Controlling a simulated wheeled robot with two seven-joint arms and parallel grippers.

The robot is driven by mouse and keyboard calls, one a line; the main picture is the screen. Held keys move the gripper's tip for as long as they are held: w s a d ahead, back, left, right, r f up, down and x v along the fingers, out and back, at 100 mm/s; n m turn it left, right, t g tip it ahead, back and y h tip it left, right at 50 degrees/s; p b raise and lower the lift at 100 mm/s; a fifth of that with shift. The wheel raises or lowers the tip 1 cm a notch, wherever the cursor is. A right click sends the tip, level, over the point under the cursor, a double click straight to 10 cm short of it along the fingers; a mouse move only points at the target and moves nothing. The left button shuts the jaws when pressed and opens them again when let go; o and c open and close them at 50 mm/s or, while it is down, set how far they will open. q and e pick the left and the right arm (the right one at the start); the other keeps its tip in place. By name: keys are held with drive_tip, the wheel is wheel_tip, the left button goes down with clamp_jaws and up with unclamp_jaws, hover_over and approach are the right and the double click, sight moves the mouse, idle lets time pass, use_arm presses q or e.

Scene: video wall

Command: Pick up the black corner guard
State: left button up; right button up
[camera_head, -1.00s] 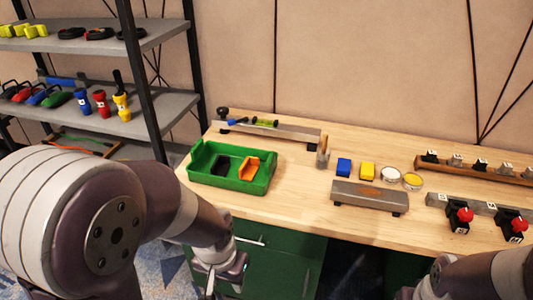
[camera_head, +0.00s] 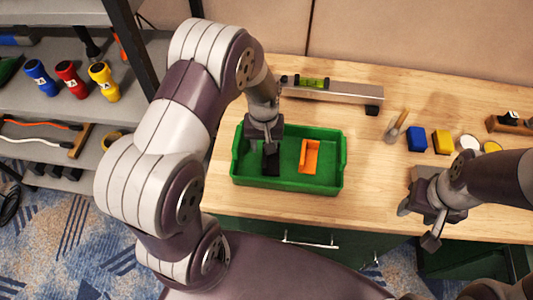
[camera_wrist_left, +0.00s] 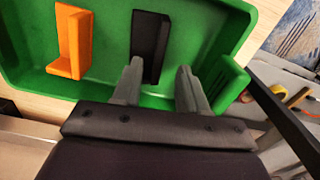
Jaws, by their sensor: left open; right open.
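The black corner guard (camera_wrist_left: 150,40) lies in the green tray (camera_head: 326,184), beside an orange corner guard (camera_head: 309,156). In the head view the black guard (camera_head: 270,162) is partly hidden under my left gripper (camera_head: 265,143). In the left wrist view my left gripper (camera_wrist_left: 158,78) is open, with its fingertips low over the tray. One finger overlaps the near left end of the black guard in the picture, and the other is to its right, apart from it. Contact cannot be told. My right gripper (camera_head: 420,222) is open and empty over the right part of the workbench.
A level with a green vial (camera_head: 313,83) lies on a metal bar (camera_head: 345,91) behind the tray. A brush (camera_head: 397,127), a blue block (camera_head: 417,139) and a yellow block (camera_head: 443,141) stand to the right. A shelf (camera_head: 133,61) is at the left. Bench between tray and right gripper is clear.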

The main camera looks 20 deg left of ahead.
sight(265, 155)
use_arm(q)
drive_tip(key=shift+s+d+f, duration=0.2)
drive_tip(key=shift+d+f, duration=0.05)
drive_tip(key=shift+f, duration=0.15)
drive_tip(key=shift+s+d+f, duration=0.15)
drive_tip(key=shift+d+f, duration=0.05)
drive_tip(key=shift+f, duration=0.2)
drive_tip(key=f, duration=0.2)
drive_tip(key=a+f, duration=0.1)
drive_tip(key=f, duration=0.1)
drive_tip(key=shift+w+p, duration=0.35)
drive_tip(key=shift+s+d, duration=0.1)
drive_tip(key=shift+d+r, duration=0.15)
drive_tip(key=c, duration=0.4)
clamp_jaws()
